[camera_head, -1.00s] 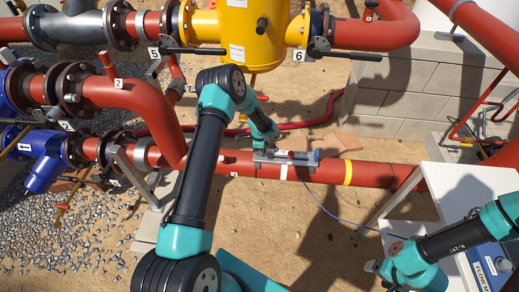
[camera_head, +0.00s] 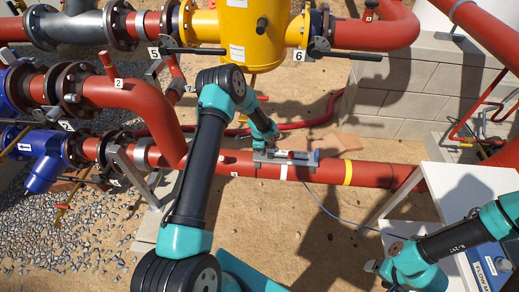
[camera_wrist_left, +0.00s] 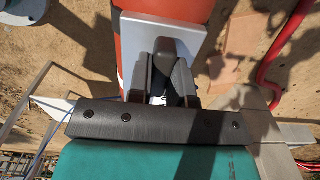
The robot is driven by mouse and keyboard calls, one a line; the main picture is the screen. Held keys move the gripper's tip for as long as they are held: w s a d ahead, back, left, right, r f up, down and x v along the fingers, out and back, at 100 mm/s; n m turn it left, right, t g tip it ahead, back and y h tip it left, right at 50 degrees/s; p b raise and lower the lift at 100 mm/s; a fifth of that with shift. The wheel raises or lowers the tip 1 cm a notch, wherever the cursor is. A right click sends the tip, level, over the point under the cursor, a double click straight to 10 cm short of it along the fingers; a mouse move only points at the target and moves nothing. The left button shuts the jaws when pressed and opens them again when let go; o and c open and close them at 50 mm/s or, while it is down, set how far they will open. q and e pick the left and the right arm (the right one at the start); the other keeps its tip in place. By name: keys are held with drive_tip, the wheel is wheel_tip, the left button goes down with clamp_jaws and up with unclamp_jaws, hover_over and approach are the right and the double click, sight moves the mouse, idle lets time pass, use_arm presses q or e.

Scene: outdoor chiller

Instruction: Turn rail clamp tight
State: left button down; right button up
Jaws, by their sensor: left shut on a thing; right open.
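A grey rail (camera_head: 300,158) with a small device sits on top of the red pipe (camera_head: 330,172), with a blue-grey end piece at its right. My left gripper (camera_head: 265,147) reaches down to the rail's left end. In the left wrist view, its two dark fingers (camera_wrist_left: 161,85) are shut on a dark clamp handle (camera_wrist_left: 165,48) above a pale metal plate (camera_wrist_left: 190,38). The handle is partly hidden by the fingers, and how tight the clamp is cannot be seen. My right gripper (camera_head: 374,268) is at the lower right, apart from the pipe; its fingers are very small in view.
A white table (camera_head: 470,190) stands at the right with a blue flow box (camera_head: 488,264) near it. A yellow vessel (camera_head: 253,35) and flanged pipes lie behind. A thin blue cable (camera_head: 335,217) runs from the rail to the table. Sand in front of the pipe is open.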

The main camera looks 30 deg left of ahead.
use_arm(q)
drive_tip(key=shift+f, duration=0.25)
drive_tip(key=shift+s, duration=0.1)
drive_tip(key=shift+m, duration=0.3)
drive_tip(key=m, duration=0.3)
drive_tip(key=shift+f, duration=0.1)
drive_tip(key=m, duration=0.4)
drive_tip(key=shift+m, duration=0.4)
drive_tip(key=m, duration=0.8)
drive_tip(key=shift+s+m, duration=0.1)
drive_tip(key=shift+m, duration=0.3)
drive_tip(key=c, duration=1.5)
unclamp_jaws()
drive_tip(key=shift+m, duration=0.3)
drive_tip(key=o, duration=0.5)
drive_tip(key=shift+w, duration=0.2)
